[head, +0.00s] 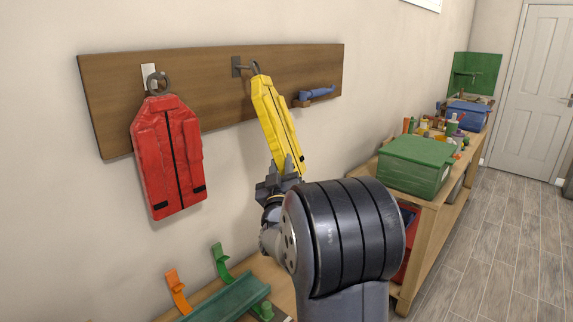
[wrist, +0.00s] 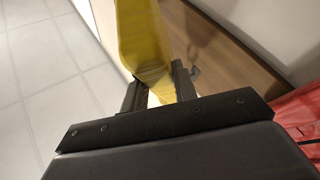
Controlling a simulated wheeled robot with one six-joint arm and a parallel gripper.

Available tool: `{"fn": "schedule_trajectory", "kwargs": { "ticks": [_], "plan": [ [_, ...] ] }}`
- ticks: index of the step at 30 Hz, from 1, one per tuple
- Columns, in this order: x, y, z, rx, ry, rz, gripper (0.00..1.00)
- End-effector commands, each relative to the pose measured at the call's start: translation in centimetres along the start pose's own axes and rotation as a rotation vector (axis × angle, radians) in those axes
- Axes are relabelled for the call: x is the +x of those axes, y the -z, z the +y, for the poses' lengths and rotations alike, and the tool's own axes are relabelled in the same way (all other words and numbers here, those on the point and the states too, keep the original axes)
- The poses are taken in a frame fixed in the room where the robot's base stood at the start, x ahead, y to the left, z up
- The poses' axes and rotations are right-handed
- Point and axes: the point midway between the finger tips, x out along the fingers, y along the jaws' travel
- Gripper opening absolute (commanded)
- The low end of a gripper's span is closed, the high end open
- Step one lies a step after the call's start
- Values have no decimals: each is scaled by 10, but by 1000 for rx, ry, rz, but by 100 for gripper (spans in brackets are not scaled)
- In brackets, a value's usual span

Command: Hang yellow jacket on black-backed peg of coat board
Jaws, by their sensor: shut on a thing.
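The yellow jacket (head: 274,112) hangs tilted in front of the coat board (head: 200,78), its ring at the top. The black-backed peg (head: 238,67) is at the ring's left. The ring overlaps the peg's outer end in the head view; I cannot tell whether it is around the peg or just in front. My gripper (head: 287,172) is shut on the jacket's lower end.
A red jacket (head: 168,160) hangs by its ring at a white-backed peg (head: 149,76) on the left. A blue item (head: 317,92) sits on a small ledge at the board's right. Below are a green tray (head: 225,300) and a bench with a green box (head: 415,163).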

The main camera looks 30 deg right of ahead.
Motion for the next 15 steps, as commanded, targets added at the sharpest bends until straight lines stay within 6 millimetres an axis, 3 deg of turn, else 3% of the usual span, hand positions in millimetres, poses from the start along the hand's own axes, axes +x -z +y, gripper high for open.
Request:
{"fn": "schedule_trajectory", "kwargs": {
  "ticks": [8, 15],
  "plan": [
    [11, 4, -13, 0, -1, 3, 0],
    [13, -5, -26, 2, -3, 4, 0]
  ]
}}
